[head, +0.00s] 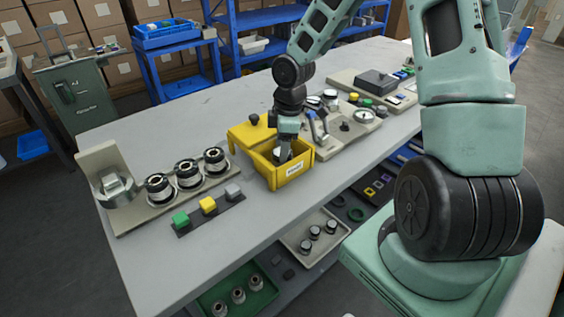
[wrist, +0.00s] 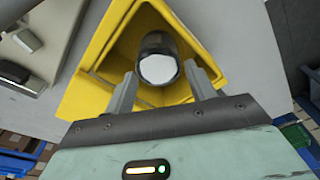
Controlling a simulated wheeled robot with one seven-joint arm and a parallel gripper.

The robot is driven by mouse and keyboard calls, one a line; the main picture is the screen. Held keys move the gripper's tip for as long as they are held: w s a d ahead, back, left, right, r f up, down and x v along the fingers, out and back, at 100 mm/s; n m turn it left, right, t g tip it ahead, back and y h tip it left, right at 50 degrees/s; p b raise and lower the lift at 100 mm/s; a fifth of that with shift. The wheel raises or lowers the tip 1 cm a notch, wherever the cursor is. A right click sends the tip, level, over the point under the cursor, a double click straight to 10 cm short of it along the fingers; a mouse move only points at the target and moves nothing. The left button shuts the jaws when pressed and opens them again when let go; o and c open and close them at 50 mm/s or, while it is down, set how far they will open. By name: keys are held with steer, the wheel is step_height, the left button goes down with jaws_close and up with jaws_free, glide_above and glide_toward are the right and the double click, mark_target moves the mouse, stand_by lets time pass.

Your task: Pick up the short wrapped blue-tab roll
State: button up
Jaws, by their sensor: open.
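My gripper (head: 283,153) reaches down into a yellow bin (head: 270,182) with a white label on the bench. In the wrist view, my gripper (wrist: 161,76) is open, with one finger on each side of a short dark roll (wrist: 157,44) with a white round end. The roll is inside the yellow bin, which also shows in the wrist view (wrist: 97,92). I cannot tell whether the fingers touch the roll. No blue tab shows on it, so I cannot confirm which roll it is. The head view hides the roll behind my gripper and the bin wall.
Left of the bin, a beige rack (head: 130,222) holds several dark-and-silver rolls. Green, yellow and grey blocks (head: 207,205) sit before it. A beige fixture with a lever (head: 345,127) stands close on the bin's right. The bench's front left is clear. Trays with rolls lie below.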

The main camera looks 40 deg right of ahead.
step_height(320, 180, down, 5)
steer(key=shift+w+r, duration=0.1)
steer(key=shift+w, duration=0.05)
steer(key=c, duration=0.7)
steer(key=shift+r, duration=0.1)
